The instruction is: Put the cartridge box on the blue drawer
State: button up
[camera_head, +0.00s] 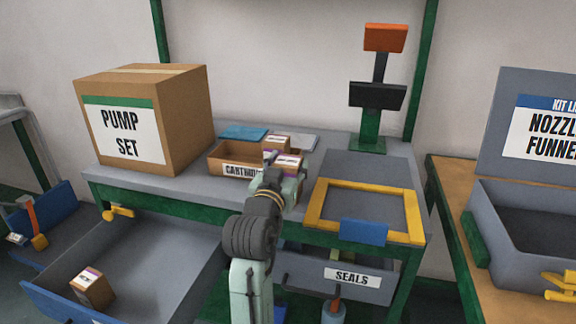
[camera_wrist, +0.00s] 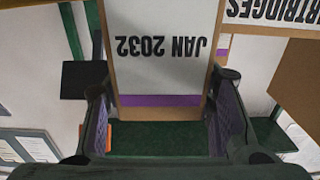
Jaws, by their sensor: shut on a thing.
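My gripper (camera_wrist: 160,120) is shut on a cartridge box (camera_wrist: 162,50), a brown carton with a white label reading JAN 2032 and a purple stripe. In the head view this box (camera_head: 288,161) is at the end of my arm, by the right end of the cartridges tray (camera_head: 228,160). I cannot tell whether it is clear of the tray. The open grey drawer with a blue front (camera_head: 55,303) is at the lower left. A similar small box (camera_head: 92,288) with a purple stripe stands in it, near the front.
A big PUMP SET carton (camera_head: 150,115) stands left on the bench. Another small carton (camera_head: 277,143) sits in the tray. A yellow frame (camera_head: 313,205) lies right, above the SEALS drawer (camera_head: 345,281). A grey bin (camera_head: 480,235) stands far right. The blue-fronted drawer has much bare floor.

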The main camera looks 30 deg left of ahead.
jog(key=o, duration=1.2)
jog(key=shift+f, duration=0.15)
jog(key=shift+o, duration=0.2)
